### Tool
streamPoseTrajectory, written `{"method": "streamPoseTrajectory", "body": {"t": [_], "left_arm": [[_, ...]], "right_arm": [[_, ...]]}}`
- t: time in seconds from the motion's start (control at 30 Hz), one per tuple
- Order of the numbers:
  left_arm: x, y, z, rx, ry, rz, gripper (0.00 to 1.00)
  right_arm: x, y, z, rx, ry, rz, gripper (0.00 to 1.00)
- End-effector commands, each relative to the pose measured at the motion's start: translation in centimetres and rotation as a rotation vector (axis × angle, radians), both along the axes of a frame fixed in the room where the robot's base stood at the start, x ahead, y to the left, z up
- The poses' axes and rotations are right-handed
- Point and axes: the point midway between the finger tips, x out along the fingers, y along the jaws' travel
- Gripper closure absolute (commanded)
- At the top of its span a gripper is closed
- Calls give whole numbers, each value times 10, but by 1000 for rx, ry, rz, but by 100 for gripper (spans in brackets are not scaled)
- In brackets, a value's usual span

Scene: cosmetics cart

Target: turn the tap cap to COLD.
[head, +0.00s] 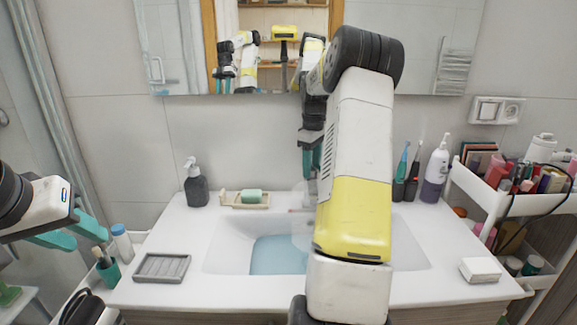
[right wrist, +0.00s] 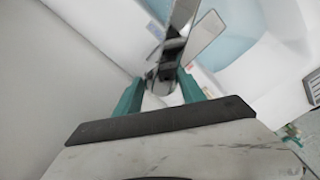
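The chrome tap (right wrist: 176,45) shows in the right wrist view, its spout reaching over the basin. A small red mark (right wrist: 190,67) and a bluish mark (right wrist: 156,29) show near it. My right gripper (right wrist: 161,84) has its two teal fingers on either side of the tap's near end. I cannot tell whether they press on it. In the head view my right arm hides most of the tap, and the right gripper (head: 311,165) points down behind the basin. My left gripper (head: 78,236) is open and empty at the left, away from the tap.
The white basin (head: 218,258) holds water. A soap dispenser (head: 196,183), a soap dish (head: 240,203) and a grey tray (head: 162,267) stand at left. Toothbrush holders and a lotion bottle (head: 434,172) stand at back right. A filled cart (head: 495,200) stands at far right.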

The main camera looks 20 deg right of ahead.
Motion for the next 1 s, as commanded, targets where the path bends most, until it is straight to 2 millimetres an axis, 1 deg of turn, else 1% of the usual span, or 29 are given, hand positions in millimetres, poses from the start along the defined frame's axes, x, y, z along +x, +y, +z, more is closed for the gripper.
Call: {"method": "streamPoseTrajectory", "body": {"t": [0.03,0.07,0.1,0.37,0.47,0.57,0.7,0.8,0.9,1.0], "left_arm": [[0,0,0,0,0,0,64],[0,0,0,0,0,0,64],[0,0,0,0,0,0,64],[0,0,0,0,0,0,64],[0,0,0,0,0,0,64],[0,0,0,0,0,0,64],[0,0,0,0,0,0,64],[0,0,0,0,0,0,64],[0,0,0,0,0,0,64],[0,0,0,0,0,0,64]], "right_arm": [[-1,-3,1,-3,-1,-4,42],[-1,-2,1,-3,-1,-3,37],[0,-2,1,-2,0,-3,34],[0,0,0,1,1,-1,34],[0,0,5,1,-1,-1,34],[1,0,19,-1,-3,-2,34],[1,-1,44,-1,-4,-2,34],[1,-1,59,-1,-2,-2,34],[1,-2,70,-1,-1,-2,34],[1,-2,76,0,0,-2,34]]}}
